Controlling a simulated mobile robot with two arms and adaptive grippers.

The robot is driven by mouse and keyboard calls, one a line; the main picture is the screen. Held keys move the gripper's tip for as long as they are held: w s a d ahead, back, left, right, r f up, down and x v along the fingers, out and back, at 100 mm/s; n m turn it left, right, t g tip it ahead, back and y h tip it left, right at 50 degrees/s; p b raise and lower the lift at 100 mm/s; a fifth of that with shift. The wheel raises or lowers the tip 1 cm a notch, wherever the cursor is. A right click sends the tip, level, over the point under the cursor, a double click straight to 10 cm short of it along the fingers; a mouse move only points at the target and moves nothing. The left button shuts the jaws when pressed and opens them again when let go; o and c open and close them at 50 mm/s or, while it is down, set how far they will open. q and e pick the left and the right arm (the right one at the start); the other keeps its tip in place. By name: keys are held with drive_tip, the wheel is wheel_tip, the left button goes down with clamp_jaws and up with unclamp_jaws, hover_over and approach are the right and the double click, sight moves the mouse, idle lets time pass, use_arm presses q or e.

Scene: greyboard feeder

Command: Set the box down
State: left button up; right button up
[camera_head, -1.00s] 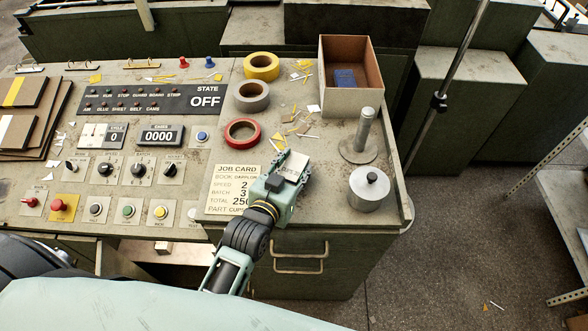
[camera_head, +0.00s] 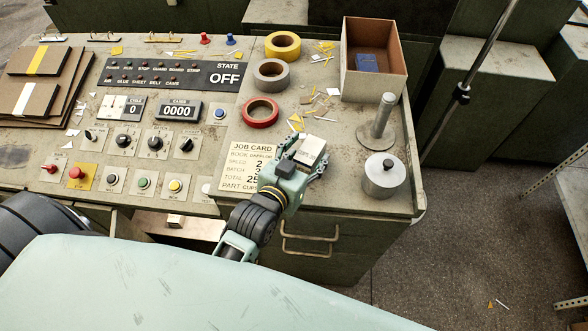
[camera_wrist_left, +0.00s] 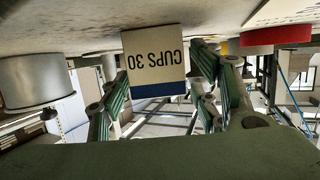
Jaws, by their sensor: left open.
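The box is a small white carton (camera_head: 311,150) with a dark edge, on the counter at the right side of the job card. In the left wrist view, which shows the scene upside down, the carton (camera_wrist_left: 155,62) reads "CUPS 30", has a blue band, and meets the counter surface. My left gripper (camera_head: 304,161) is open around the carton. In the left wrist view its green fingers stand on both sides of it, with a gap at the left; I cannot tell whether the right finger touches. My right gripper is not in view.
A metal canister (camera_head: 384,176) and a spindle post (camera_head: 383,122) stand to the right, close to the counter's edge. Red (camera_head: 261,112), grey (camera_head: 272,73) and yellow (camera_head: 283,45) tape rolls lie behind. An open carton (camera_head: 374,85) stands at the back right. Paper scraps lie between.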

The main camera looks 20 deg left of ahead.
use_arm(q)
drive_tip(key=b+v, duration=0.1)
drive_tip(key=v, duration=0.9)
drive_tip(key=shift+r+b, duration=0.1)
drive_tip(key=shift+b, duration=0.3)
